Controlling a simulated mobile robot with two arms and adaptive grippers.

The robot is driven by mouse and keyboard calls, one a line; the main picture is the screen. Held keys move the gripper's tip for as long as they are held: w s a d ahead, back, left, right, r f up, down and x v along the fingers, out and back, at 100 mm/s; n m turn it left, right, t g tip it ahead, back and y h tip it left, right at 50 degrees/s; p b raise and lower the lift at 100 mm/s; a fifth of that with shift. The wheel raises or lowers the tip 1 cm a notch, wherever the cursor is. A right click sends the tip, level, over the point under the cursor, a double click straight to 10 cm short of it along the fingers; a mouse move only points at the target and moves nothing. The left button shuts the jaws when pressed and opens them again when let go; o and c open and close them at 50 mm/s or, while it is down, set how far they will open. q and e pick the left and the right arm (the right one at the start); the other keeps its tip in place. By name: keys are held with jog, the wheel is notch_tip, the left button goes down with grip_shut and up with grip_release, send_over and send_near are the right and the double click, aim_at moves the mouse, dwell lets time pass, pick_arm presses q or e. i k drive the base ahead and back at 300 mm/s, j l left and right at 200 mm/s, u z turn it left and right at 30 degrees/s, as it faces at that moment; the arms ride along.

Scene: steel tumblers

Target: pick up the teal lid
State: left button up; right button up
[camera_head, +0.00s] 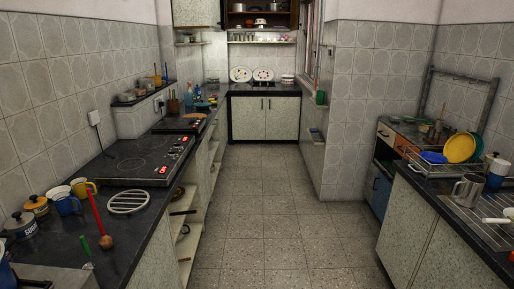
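I cannot make out a teal lid for certain. A teal-edged round piece (478,146) stands on edge behind a yellow disc (460,148) in the dish rack on the right counter; it is mostly hidden, and I cannot tell whether it is a lid or a plate. A blue dish (433,157) lies lower in the same rack. Neither of my grippers is in view.
The right counter (460,215) holds the wire rack (428,168), a steel tumbler (467,190) and a pot (497,172). The left counter (150,215) holds mugs, canisters and a black cooktop (140,158). The tiled floor (270,215) between them is clear.

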aim_at(201, 104)
jog(key=i, duration=3.75)
jog(key=i+l+u, duration=0.15)
jog(key=i+u, duration=0.25)
jog(key=i, duration=0.2)
jog(key=i+l+u, duration=0.4)
jog(key=i, duration=0.25)
jog(key=i+l+u, duration=0.45)
jog(key=i+j, duration=0.05)
jog(key=i, duration=0.05)
